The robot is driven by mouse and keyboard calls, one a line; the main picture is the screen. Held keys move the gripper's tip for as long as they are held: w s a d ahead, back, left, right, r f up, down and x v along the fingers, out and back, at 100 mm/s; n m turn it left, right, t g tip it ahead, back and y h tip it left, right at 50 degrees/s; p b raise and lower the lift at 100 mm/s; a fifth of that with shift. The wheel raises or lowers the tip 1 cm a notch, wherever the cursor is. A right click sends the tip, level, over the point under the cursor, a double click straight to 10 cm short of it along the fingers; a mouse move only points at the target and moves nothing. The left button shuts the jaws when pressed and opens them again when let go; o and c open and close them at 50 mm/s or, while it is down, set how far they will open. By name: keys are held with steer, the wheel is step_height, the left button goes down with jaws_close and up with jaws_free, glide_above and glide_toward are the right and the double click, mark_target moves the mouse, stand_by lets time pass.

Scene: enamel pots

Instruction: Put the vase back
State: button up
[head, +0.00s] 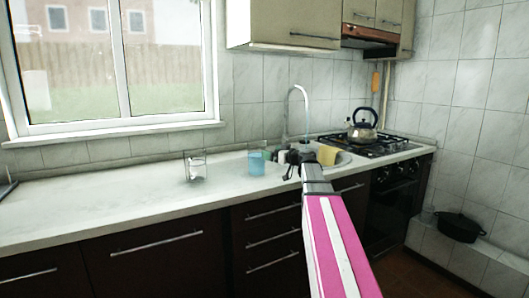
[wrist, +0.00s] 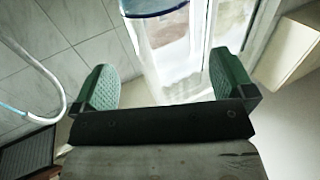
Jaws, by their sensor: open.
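No thing is plainly a vase; two glass vessels could be it. A blue-tinted glass vessel (head: 256,164) stands upright on the counter, left of the sink. A clear glass vessel (head: 195,168) with something white in it stands further left. My gripper (head: 276,156) is over the counter near the sink, just right of the blue vessel.
The tap (head: 290,100) rises behind my gripper, and a yellow cloth (head: 328,154) lies by the sink. A kettle (head: 363,126) stands on the gas hob (head: 370,147). A dark pot (head: 459,227) sits on the low ledge at right. The counter (head: 100,195) is clear at left.

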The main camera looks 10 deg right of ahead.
steer(key=shift+v, duration=1.65)
